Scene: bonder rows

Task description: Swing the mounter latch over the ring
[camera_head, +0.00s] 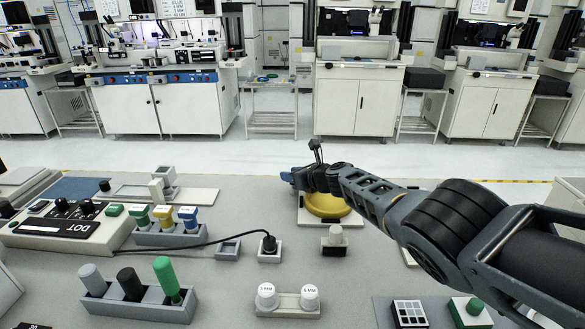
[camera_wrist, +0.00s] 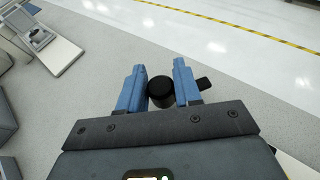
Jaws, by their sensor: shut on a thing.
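The yellow ring (camera_head: 325,205) lies on the white mounter base (camera_head: 304,217) near the far edge of the bench, partly covered by my arm. My gripper (camera_head: 288,177) is at the far left side of the ring. In the wrist view my gripper's blue fingers (camera_wrist: 160,90) are closed around a round black knob (camera_wrist: 161,94), which looks like the end of the mounter latch. A short black piece (camera_wrist: 204,83) shows beyond the right finger. The rest of the latch is hidden by my gripper and arm, so its angle over the ring cannot be told.
The DOT controller (camera_head: 66,222) and tool racks (camera_head: 166,233) are at the left. Open floor lies beyond the far edge.

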